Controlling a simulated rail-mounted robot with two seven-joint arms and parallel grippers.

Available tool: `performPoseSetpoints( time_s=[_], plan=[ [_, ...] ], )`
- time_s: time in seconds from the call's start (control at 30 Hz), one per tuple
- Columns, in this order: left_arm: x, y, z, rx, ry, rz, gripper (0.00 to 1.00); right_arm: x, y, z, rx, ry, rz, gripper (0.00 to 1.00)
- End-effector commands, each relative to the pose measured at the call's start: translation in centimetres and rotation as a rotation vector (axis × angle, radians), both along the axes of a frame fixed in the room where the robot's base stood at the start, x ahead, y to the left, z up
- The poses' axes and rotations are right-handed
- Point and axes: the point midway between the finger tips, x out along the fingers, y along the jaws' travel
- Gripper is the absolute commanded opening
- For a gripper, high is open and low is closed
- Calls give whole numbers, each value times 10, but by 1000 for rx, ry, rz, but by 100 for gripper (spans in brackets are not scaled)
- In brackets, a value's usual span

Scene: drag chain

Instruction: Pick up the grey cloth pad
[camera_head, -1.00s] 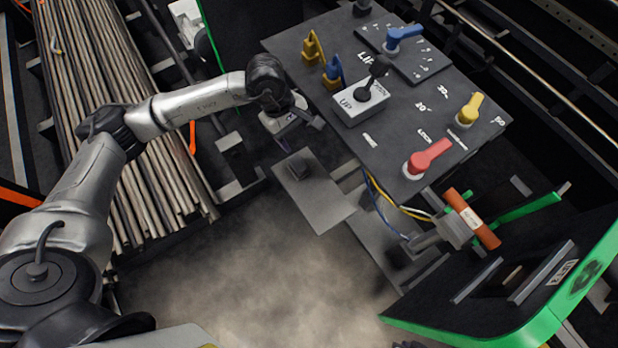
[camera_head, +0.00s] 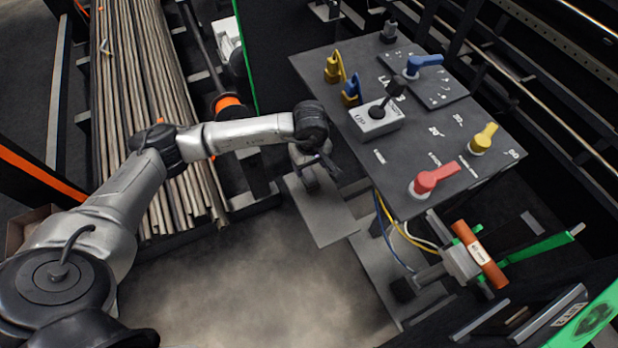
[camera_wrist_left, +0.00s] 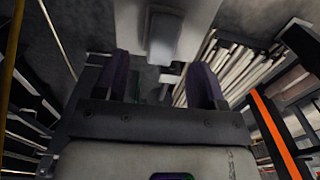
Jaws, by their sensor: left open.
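The grey cloth pad (camera_head: 309,180) looks like a small dark grey piece on a flat grey plate (camera_head: 325,220), left of the control panel. The left gripper partly hides it. My left gripper (camera_head: 319,168) is directly above the pad, pointing down, with its jaws open. In the left wrist view the two dark fingers (camera_wrist_left: 164,80) stand apart. A grey block-like shape (camera_wrist_left: 165,40), which seems to be the pad, shows ahead between them on the lighter plate. I cannot tell whether the fingers touch it. My right gripper is not in view.
The control panel (camera_head: 400,150) with blue, yellow and red levers stands close right of the left gripper. Wires hang below its edge. An orange handle (camera_head: 480,254) is at lower right. Long rods (camera_head: 135,80) lie at left. The floor (camera_head: 250,275) in front is clear.

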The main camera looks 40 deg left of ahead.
Motion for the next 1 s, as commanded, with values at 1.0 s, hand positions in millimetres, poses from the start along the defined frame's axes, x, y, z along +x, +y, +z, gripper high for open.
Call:
performPoseSetpoints(
  time_s=[1.0],
  plan=[
    [-3, 2, -53, 0, -1, 1, 45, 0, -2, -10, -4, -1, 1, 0]
  ],
)
